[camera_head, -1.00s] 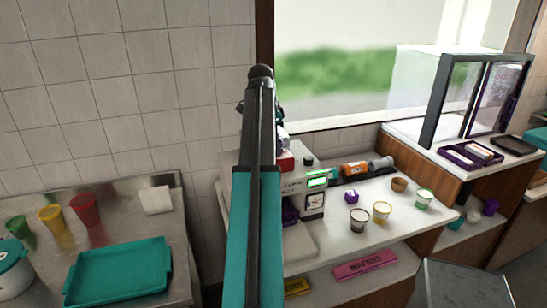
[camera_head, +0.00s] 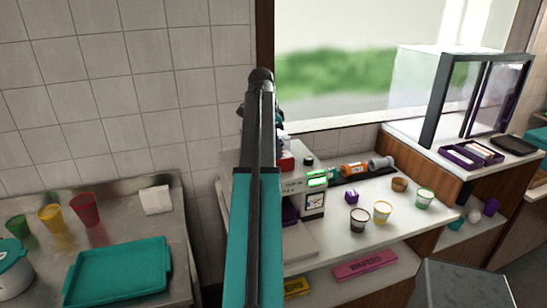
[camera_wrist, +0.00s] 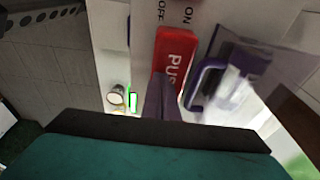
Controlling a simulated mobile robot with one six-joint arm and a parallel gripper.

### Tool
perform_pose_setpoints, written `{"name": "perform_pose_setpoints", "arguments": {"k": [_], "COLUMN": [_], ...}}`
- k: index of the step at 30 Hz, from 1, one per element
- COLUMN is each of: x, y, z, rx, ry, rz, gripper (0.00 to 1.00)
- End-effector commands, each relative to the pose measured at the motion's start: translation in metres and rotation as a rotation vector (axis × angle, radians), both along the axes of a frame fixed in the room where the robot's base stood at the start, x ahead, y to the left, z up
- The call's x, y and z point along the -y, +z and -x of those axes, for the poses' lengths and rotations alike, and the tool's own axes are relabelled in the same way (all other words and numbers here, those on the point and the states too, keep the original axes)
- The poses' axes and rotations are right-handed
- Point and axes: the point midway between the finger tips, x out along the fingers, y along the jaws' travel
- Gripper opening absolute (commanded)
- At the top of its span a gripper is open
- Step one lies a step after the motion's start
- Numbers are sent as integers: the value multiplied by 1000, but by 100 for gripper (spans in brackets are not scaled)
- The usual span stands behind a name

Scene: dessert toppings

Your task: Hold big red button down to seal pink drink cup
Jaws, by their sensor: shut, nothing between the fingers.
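The big red button (camera_wrist: 176,52), with white "PUSH" lettering, is on a pale panel in the wrist view, next to "ON" and "OFF" marks. My gripper (camera_wrist: 161,82) is shut and empty, its dark fingertips overlapping the button's lower left part. Whether they touch or press it I cannot tell. In the head view a white machine (camera_head: 312,205) with a lit green display stands on the counter, and a red part (camera_head: 286,162) shows at its top beside my arm. My arm hides the gripper there. I cannot make out the pink drink cup in either view.
A purple handle (camera_wrist: 204,82) is just right of the button. Small tubs, such as a yellow one (camera_head: 382,212), stand on the counter right of the machine. A teal tray (camera_head: 120,270) lies on the steel table at left, near coloured cups (camera_head: 84,209).

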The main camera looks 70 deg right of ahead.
Motion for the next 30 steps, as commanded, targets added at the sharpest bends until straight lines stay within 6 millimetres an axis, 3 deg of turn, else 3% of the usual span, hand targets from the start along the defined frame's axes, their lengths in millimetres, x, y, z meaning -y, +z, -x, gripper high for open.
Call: {"name": "perform_pose_setpoints", "arguments": {"k": [30], "x": [-1], "y": [-22], "z": [0], "rx": [-1], "ry": [1], "rz": [-2], "gripper": [0]}}
